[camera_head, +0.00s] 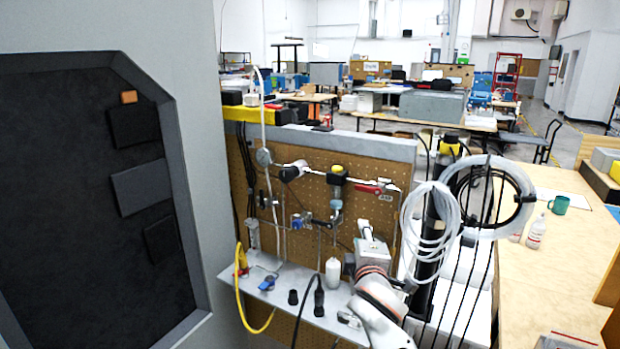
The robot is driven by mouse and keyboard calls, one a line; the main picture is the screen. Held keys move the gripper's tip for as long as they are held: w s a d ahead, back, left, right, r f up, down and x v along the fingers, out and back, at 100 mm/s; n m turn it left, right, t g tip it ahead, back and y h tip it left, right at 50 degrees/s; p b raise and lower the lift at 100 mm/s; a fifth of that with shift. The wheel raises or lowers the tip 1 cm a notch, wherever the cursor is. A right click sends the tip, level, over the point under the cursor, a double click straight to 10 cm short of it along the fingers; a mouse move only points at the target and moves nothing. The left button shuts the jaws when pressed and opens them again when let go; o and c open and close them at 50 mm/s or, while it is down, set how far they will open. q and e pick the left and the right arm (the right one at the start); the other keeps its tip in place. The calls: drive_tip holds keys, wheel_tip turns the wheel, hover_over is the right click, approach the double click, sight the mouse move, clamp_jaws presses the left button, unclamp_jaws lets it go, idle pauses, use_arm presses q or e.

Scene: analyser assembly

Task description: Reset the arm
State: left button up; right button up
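My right arm comes in at the bottom, white and grey with orange-red rings at its wrist. Its gripper (366,238) is raised in front of the pegboard panel (312,185), close to the pipework and above the shelf. The fingers are small and partly hidden, so I cannot tell whether they are open or shut, and I see nothing clearly held. My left arm and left gripper are not in view.
The grey shelf (275,296) carries a white bottle (332,272) and black fittings. A yellow hose (240,308) hangs at its left. Coiled clear tubing (430,222) is close to the right of my gripper. A wooden table (565,262) stands at the right.

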drive_tip(key=s+d+f+m+g+y, duration=0.1)
drive_tip(key=s+f+m, duration=0.1)
drive_tip(key=s+f, duration=0.5)
drive_tip(key=s+f+m+g+y, duration=0.1)
drive_tip(key=s+f, duration=0.2)
drive_tip(key=f, duration=0.8)
drive_tip(key=s+d+f+m+g+y, duration=0.1)
drive_tip(key=s+f+m, duration=0.1)
drive_tip(key=s+f, duration=0.45)
drive_tip(key=s+d+f+m+g, duration=0.1)
drive_tip(key=s+f+m, duration=0.2)
drive_tip(key=s+f, duration=0.5)
drive_tip(key=s+d+f+m+g+y, duration=0.1)
drive_tip(key=s+f+m+g, duration=0.1)
drive_tip(key=s+f, duration=0.5)
drive_tip(key=s+m, duration=0.1)
drive_tip(key=s, duration=0.5)
drive_tip(key=shift+d+f, duration=0.3)
drive_tip(key=shift+f, duration=0.1)
